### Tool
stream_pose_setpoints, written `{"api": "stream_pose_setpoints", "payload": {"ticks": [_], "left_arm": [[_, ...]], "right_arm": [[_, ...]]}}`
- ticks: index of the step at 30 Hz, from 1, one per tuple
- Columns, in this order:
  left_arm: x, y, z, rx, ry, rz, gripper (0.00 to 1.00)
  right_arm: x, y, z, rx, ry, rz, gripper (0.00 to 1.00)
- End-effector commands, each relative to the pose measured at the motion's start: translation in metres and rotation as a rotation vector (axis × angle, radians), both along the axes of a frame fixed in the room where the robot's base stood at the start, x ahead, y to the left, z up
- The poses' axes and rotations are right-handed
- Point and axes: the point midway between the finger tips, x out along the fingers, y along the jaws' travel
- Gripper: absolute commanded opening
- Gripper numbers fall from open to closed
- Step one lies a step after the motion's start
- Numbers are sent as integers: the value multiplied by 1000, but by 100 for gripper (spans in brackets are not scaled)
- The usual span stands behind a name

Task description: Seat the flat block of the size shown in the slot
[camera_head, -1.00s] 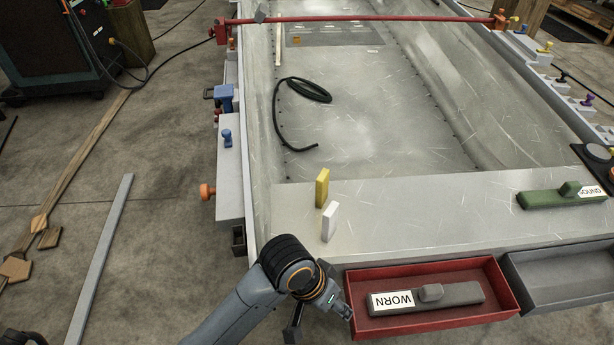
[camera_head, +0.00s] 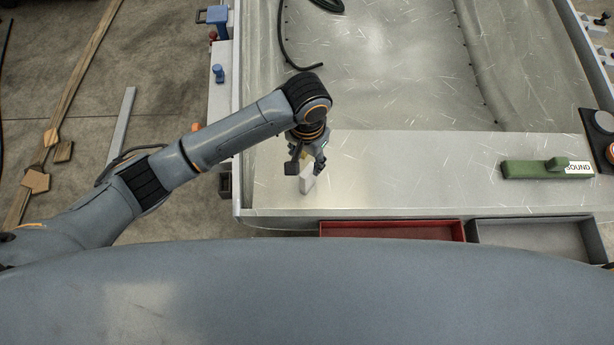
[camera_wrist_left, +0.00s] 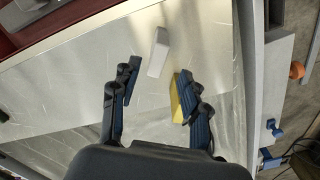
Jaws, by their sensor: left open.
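A white flat block (camera_head: 308,184) stands upright near the left end of the metal ledge (camera_head: 400,175). It also shows in the left wrist view (camera_wrist_left: 158,52), just beyond the fingertips. A yellow flat block (camera_wrist_left: 176,98) is beside the inner side of the right-hand finger in the left wrist view, partly covered by that finger; contact cannot be told. In the head view my gripper hides it. My left gripper (camera_head: 307,164) is open above the ledge, pointing down; the wrist view shows its fingers (camera_wrist_left: 158,72) spread wide. I cannot make out a slot. My right gripper is out of view.
A green block marked SOUND (camera_head: 535,169) lies on the ledge at right. A red tray (camera_head: 390,224) and a grey tray (camera_head: 530,224) sit at the front edge, partly hidden by my own body. A black hose (camera_head: 285,45) lies in the hull. The ledge's middle is clear.

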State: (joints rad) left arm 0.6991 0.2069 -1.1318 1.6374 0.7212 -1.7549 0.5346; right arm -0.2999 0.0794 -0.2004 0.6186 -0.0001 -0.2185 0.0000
Motion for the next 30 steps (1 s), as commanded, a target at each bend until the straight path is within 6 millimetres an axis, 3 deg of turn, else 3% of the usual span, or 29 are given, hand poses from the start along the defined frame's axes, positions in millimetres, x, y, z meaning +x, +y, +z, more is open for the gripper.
{"api": "stream_pose_setpoints", "payload": {"ticks": [3,11,18,27,30], "left_arm": [[0,0,-18,0,2,0,45],[-1,0,-38,1,1,0,45],[-3,-1,-72,-1,0,0,45],[-3,-1,-78,-2,-1,-1,45],[-3,-1,-78,-2,-1,-1,27]], "right_arm": [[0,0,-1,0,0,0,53],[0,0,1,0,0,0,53],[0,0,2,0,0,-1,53],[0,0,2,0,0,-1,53],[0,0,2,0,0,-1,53]]}}
